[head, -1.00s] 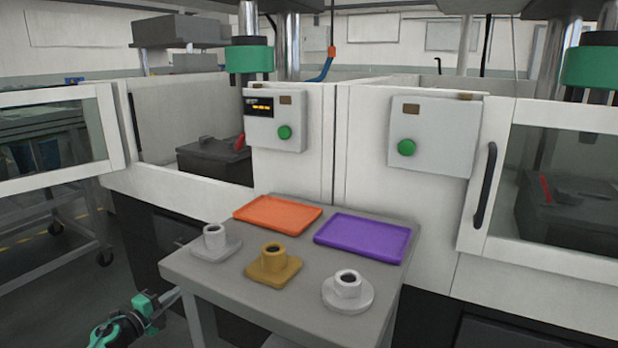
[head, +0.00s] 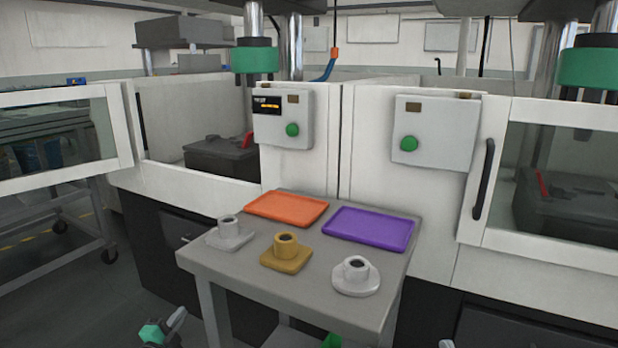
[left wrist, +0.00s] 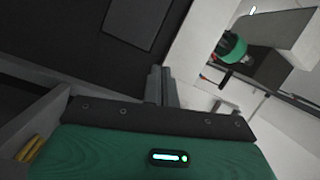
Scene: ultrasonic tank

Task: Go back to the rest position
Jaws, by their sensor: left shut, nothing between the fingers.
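My left gripper (head: 178,316) is at the bottom left of the head view, low and in front of the grey table, apart from it. In the left wrist view its fingers (left wrist: 161,86) are together and empty, with the green gripper body below them. My right gripper is not clearly seen in the head view.
The grey table (head: 225,268) carries an orange tray (head: 287,208), a purple tray (head: 370,229), a grey flanged part (head: 229,235), a gold one (head: 286,250) and a white one (head: 356,277). White machine cabinets stand behind. Open floor lies to the left.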

